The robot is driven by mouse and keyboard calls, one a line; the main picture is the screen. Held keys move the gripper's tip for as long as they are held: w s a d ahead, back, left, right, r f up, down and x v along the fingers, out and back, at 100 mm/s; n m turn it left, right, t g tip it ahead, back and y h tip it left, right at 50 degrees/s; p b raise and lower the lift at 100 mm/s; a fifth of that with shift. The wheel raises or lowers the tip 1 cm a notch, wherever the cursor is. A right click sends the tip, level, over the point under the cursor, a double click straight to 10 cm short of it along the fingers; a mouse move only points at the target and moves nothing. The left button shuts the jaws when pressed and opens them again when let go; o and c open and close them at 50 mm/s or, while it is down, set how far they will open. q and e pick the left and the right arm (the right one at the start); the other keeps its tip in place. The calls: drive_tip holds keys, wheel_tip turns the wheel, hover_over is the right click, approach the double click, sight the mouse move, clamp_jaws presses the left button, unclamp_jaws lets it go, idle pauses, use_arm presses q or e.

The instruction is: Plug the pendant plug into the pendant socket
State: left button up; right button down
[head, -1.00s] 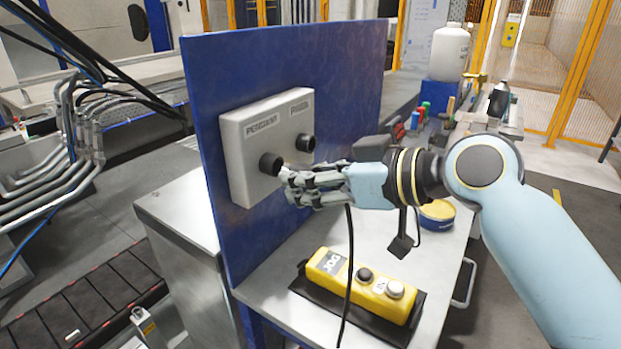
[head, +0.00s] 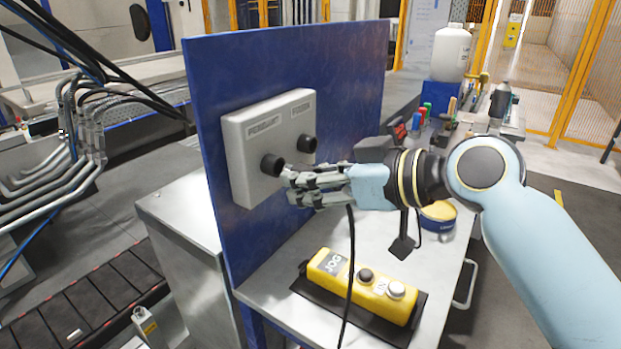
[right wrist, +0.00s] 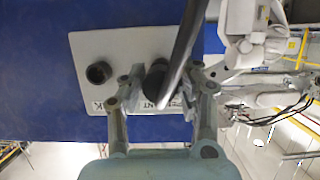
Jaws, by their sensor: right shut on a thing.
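The pendant socket (head: 271,164) is a dark round stub on a grey box (head: 243,150) fixed to a blue upright panel. My right gripper (head: 290,182) is shut on the pendant plug just in front of this socket, slightly right of and below it in the head view. The fingers hide the plug there, and its black cable (head: 350,250) hangs down. In the right wrist view a dark round shape lies between the fingertips (right wrist: 160,84); plug and socket cannot be told apart, and the cable (right wrist: 184,40) crosses in front. I cannot tell whether they touch. My left gripper is out of view.
A second socket (head: 308,144) sits right of the pendant socket. The yellow pendant (head: 345,270) lies on a black mat (head: 405,328) on the bench below. A yellow-blue tin (head: 437,215) and a white bottle (head: 451,52) are farther right and back.

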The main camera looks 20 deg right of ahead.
drive_tip(key=shift+w+a, duration=0.85)
drive_tip(key=shift+w, duration=0.25)
idle(0.5)
drive_tip(key=c, duration=0.9)
unclamp_jaws()
drive_tip(key=shift+o, duration=0.2)
drive_tip(key=v, duration=1.2)
